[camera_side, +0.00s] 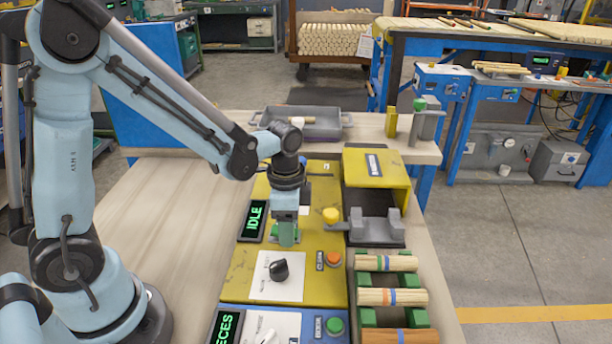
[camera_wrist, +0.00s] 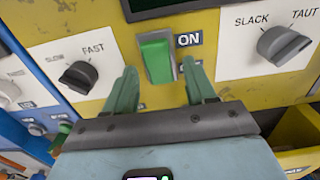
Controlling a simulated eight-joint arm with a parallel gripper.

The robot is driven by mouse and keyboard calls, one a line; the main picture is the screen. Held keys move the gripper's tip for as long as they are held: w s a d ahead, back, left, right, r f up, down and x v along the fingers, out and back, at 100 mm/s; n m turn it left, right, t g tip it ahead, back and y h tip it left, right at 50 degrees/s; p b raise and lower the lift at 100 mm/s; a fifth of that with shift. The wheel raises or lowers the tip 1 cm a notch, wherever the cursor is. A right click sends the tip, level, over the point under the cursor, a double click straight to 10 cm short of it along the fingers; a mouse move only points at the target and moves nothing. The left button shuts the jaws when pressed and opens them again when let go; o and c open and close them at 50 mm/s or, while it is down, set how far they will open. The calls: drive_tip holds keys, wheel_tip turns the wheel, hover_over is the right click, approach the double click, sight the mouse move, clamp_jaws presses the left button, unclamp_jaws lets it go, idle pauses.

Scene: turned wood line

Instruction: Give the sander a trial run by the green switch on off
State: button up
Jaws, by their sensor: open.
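The green switch (camera_wrist: 157,58) is a rocker on the yellow panel, with an "ON" label (camera_wrist: 188,40) at its right in the wrist view. My gripper (camera_wrist: 160,67) is open, with one green finger on each side of the switch and nothing held. In the side view my gripper (camera_side: 288,242) points down, low over the yellow panel (camera_side: 325,185), and hides the switch. I cannot tell whether the fingers touch it, nor which way the rocker is tipped. The display (camera_side: 254,221) beside it reads "IDLE" in green.
A slow-fast knob (camera_wrist: 78,77) is left of the switch, a slack-taut knob (camera_wrist: 283,45) right. An orange button (camera_side: 333,259) and yellow knob (camera_side: 331,215) stand nearby. Turned wood pieces (camera_side: 392,297) lie in green holders. A blue panel (camera_side: 228,312) adjoins at the front.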

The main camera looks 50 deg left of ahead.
drive_tip(key=shift+f, duration=0.1)
clamp_jaws()
drive_tip(key=shift+s+a+t+h, duration=0.15)
drive_tip(key=shift+a+t+h, duration=0.05)
drive_tip(key=shift+t+h, duration=0.3)
drive_tip(key=shift+s+a+t+h, duration=0.1)
drive_tip(key=shift+s+t+h, duration=0.05)
drive_tip(key=shift+t+h, duration=0.85)
unclamp_jaws()
drive_tip(key=shift+r, duration=0.2)
drive_tip(key=v, duration=1.2)
